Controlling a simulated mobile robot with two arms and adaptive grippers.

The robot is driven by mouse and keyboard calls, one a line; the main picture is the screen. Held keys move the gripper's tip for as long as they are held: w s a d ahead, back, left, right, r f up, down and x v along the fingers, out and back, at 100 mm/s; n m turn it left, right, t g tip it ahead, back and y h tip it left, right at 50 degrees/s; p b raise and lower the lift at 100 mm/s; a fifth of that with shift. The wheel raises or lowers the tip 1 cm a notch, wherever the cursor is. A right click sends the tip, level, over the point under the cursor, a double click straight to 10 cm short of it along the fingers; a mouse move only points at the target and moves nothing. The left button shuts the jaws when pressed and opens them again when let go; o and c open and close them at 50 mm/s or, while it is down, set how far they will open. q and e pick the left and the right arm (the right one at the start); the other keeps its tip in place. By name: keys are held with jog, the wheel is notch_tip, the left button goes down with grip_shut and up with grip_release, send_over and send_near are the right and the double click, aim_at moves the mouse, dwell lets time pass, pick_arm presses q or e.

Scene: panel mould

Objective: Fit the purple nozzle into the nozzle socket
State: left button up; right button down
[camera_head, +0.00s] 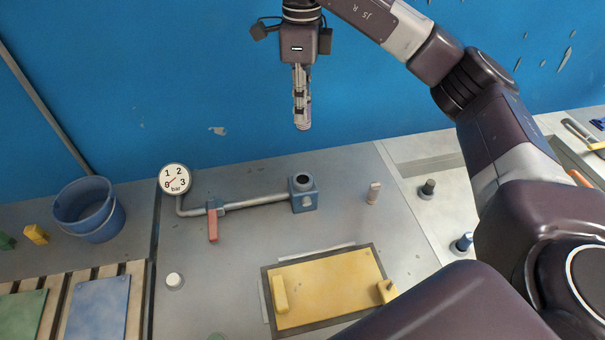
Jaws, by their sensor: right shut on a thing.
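My right gripper (303,126) hangs point down in front of the blue wall, above and behind the blue block. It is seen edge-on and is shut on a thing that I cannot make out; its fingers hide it. No purple nozzle shows clearly anywhere. The blue block (308,202) at the end of the grey pipe has a dark round opening on top and looks like the nozzle socket. The opening is empty as far as I can see, and the gripper is apart from it. My left gripper is not in view.
A round gauge (174,178) and a red-handled valve (212,226) sit on the pipe (258,199). A small pale peg (373,193) stands right of the block. A yellow panel (330,290) lies in front. A blue bucket (89,210) stands left. My right arm covers the right side.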

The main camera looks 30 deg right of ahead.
notch_tip(320, 180, down, 18)
jog(key=shift+r+p, duration=0.1)
jog(key=shift+p, duration=1.1)
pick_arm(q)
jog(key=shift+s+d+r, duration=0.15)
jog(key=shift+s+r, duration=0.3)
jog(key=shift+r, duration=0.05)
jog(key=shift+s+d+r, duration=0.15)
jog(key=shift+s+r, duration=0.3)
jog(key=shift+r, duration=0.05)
pick_arm(e)
jog(key=shift+f, duration=0.25)
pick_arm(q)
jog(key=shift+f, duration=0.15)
pick_arm(e)
jog(key=shift+f, duration=0.1)
jog(key=c, duration=1.7)
grip_release()
jog(key=shift+c, duration=0.2)
